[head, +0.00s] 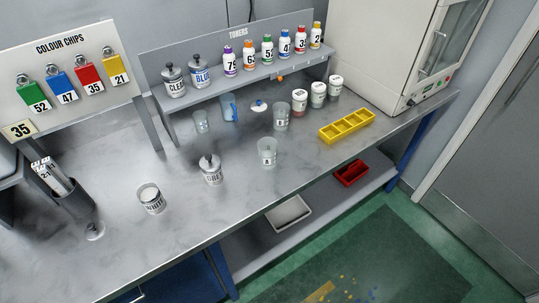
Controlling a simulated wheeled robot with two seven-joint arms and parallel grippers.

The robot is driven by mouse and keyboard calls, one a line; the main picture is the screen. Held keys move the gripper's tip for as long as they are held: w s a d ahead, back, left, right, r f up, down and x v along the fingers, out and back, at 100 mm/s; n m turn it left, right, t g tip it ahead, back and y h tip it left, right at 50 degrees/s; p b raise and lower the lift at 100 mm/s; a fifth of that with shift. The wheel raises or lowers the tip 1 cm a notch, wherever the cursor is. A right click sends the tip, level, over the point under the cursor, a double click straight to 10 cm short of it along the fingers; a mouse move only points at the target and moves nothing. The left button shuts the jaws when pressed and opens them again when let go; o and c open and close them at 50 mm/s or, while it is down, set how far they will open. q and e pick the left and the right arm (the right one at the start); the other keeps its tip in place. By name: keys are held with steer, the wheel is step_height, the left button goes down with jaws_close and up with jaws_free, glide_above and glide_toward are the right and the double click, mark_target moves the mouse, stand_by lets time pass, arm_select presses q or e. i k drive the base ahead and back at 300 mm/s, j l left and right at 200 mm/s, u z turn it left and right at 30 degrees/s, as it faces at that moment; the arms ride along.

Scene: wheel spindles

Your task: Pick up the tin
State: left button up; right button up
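Several tins are in the head view. A tin labelled "WHITE" (151,199) stands at the front left of the steel bench (120,250). It seems to have no knobbed lid, unlike the others. A tin (212,171) with a dark knob on top stands right of it; its label is hard to read. Tins labelled "CLEAR" (174,82) and "BLUE" (200,75) stand on the raised shelf. Neither of my grippers is in view.
Clear beakers (267,153) stand mid-bench, with a blue jug (229,107) under the shelf. White-lidded jars (299,100), a yellow tray (347,126) and a white cabinet (385,50) are to the right. A dark holder (74,199) stands left. The front centre bench is clear.

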mark_target(149, 194)
steer(key=u, duration=1.05)
steer(key=l, duration=0.25)
